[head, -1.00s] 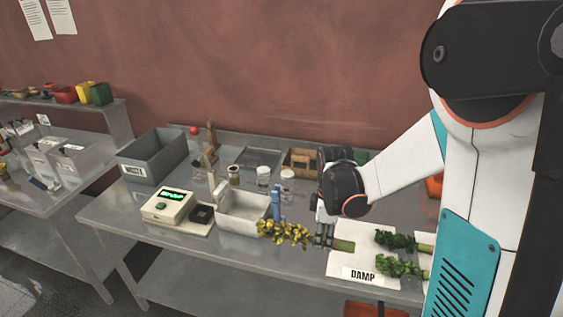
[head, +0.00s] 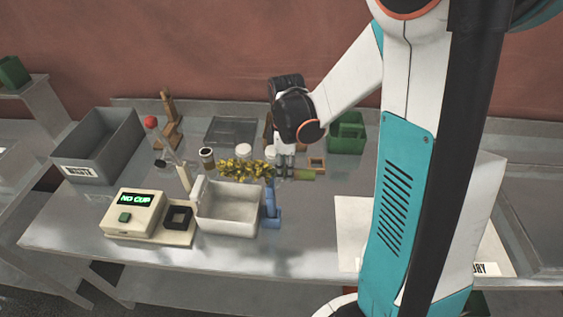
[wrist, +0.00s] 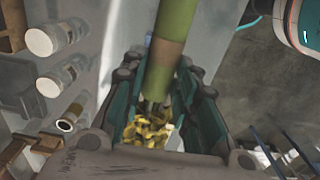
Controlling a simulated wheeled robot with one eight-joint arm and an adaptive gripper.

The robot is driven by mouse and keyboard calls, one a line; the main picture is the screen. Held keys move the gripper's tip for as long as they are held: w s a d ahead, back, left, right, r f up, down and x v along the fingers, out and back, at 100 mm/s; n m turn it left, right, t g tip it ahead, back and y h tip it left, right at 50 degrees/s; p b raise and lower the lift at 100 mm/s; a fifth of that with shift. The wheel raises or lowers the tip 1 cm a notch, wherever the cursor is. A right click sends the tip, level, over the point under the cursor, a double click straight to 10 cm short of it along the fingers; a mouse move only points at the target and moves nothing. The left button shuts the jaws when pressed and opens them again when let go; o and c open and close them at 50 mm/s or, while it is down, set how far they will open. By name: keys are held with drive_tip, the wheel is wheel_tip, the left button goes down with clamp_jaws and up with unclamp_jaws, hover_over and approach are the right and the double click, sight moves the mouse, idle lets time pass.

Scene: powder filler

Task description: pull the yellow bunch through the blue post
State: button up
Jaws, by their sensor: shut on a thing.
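The yellow bunch (head: 246,169) has a leafy yellow head and a thick green stem (head: 304,174). My gripper (head: 285,172) is shut on its stem and holds it roughly level, the head pointing left and the stem end pointing right. In the wrist view the stem (wrist: 171,45) runs between my fingers and the yellow head (wrist: 150,130) shows beyond them. The blue post (head: 270,205) stands at the right end of the white tray. The bunch appears behind and above the post in the head view; I cannot tell if they touch.
The white tray (head: 228,226) stands left of the post, beside a scale reading NO CUP (head: 135,215). Lidded jars (head: 243,151), a dark jar (head: 206,157) and a green crate (head: 346,134) stand behind. A grey bin (head: 98,150) is at far left.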

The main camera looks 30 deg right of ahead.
idle(0.4)
wheel_tip(320, 180, down, 7)
drive_tip(key=b, duration=0.6)
drive_tip(key=shift+b, duration=0.35)
drive_tip(key=shift+s+d, duration=0.2)
drive_tip(key=shift+s+d, duration=0.7)
drive_tip(key=shift+d, duration=0.3)
drive_tip(key=shift+d, duration=0.1)
drive_tip(key=shift+s+d, duration=0.8)
drive_tip(key=shift+d, duration=0.3)
drive_tip(key=shift+d, duration=0.1)
drive_tip(key=shift+s+d+b, duration=0.2)
drive_tip(key=shift+s+d, duration=0.6)
drive_tip(key=shift+d, duration=0.3)
drive_tip(key=shift+s+d+b, duration=0.2)
drive_tip(key=shift+s+d, duration=0.55)
drive_tip(key=shift+d, duration=0.35)
